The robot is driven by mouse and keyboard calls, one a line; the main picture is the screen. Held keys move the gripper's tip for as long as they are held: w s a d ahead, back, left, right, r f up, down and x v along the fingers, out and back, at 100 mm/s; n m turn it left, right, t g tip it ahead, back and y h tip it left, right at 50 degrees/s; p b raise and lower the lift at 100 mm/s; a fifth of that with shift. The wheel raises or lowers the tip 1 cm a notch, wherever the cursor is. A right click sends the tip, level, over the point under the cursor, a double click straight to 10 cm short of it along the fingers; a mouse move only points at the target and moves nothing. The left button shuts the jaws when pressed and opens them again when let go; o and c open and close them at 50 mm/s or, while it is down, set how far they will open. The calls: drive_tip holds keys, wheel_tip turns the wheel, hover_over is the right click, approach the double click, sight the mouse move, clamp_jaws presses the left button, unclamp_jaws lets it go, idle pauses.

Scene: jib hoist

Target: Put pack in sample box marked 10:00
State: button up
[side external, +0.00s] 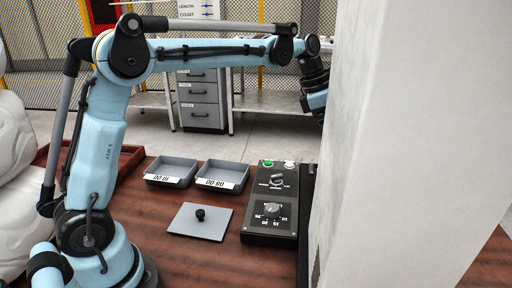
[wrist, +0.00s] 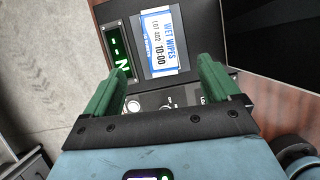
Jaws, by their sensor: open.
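The pack (wrist: 163,42), white and blue with "WET WIPES", "LOT 002" and "10:00" printed on it, lies on a dark surface in the wrist view. My gripper (wrist: 160,66) is open, with its green fingers apart, one toward each side of the pack's near end. I cannot tell how high above it they are. In the side view a grey pillar hides my gripper and the pack. The sample box marked 10:00 (side external: 170,168), a shallow grey tray, stands on the brown table, its label upside down. It looks empty.
A similar tray marked 08:00 (side external: 222,172) stands right beside it. A flat grey plate with a black knob (side external: 200,214) lies in front. A black control box with dials (side external: 268,220) is to the right. The pillar (side external: 410,140) blocks the right side. A green display (wrist: 117,50) adjoins the pack.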

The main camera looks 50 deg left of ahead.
drive_tip(key=x, duration=0.5)
drive_tip(key=shift+d+f, duration=0.15)
drive_tip(key=shift+f, duration=0.25)
drive_tip(key=shift+a+x, duration=0.15)
drive_tip(key=shift+x, duration=1.2)
drive_tip(key=shift+a+x, duration=0.1)
drive_tip(key=shift+x, duration=1.3)
drive_tip(key=shift+s+f, duration=0.1)
drive_tip(key=c, duration=1.2)
drive_tip(key=shift+c, duration=0.2)
